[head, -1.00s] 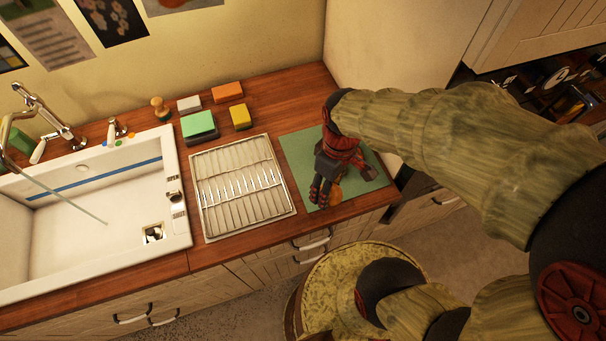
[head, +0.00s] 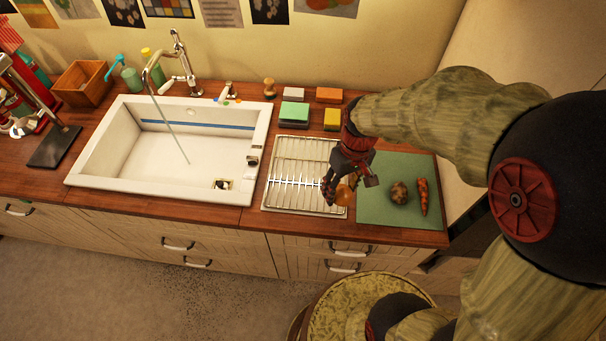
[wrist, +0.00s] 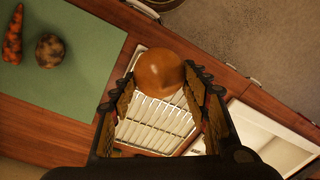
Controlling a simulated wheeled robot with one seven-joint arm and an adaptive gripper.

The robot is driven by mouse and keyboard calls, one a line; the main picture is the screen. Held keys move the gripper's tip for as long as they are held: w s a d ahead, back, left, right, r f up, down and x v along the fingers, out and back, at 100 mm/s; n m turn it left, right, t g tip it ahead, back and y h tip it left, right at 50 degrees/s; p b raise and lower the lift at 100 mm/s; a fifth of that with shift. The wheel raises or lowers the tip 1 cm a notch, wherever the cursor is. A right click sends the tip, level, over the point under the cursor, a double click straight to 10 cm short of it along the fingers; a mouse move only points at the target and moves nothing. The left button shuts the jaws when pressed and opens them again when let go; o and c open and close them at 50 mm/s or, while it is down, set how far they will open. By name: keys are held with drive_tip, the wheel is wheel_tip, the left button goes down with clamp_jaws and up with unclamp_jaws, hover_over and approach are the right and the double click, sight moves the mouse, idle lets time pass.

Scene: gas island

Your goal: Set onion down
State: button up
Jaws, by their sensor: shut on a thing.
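The onion (head: 344,194) is round and orange-brown. It also shows in the wrist view (wrist: 159,72), between the tips of my gripper (wrist: 160,88). In the head view my gripper (head: 338,188) is shut on the onion, over the right side of the dish rack and close to the green mat's left edge. The onion appears held above the rack, but the exact height is unclear. The metal dish rack (head: 283,190) has a row of prongs and holds nothing else. The green mat (head: 385,213) bears a brown potato (head: 399,193) and a carrot (head: 423,196).
The white sink (head: 180,165) with a tall tap lies left of the rack. Several sponges (head: 294,114) and a brush (head: 269,88) stand behind the rack. The mat's front left part is bare. A round patterned stool (head: 335,305) stands before the counter.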

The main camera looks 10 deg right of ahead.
drive_tip(key=w+f, duration=0.4)
drive_tip(key=w, duration=0.4)
hover_over(323, 180)
wheel_tip(323, 180, down, 5)
drive_tip(key=shift+s+d+f+b, duration=0.1)
drive_tip(key=shift+d+f+b, duration=0.1)
drive_tip(key=shift+b, duration=0.15)
drive_tip(key=shift+f, duration=0.2)
drive_tip(key=shift+w+f, duration=0.15)
drive_tip(key=shift+f, duration=0.65)
drive_tip(key=shift+w+f, duration=0.1)
drive_tip(key=shift+f, duration=0.65)
drive_tip(key=shift+f, duration=0.15)
drive_tip(key=o, duration=1.3)
drive_tip(key=shift+o, duration=0.3)
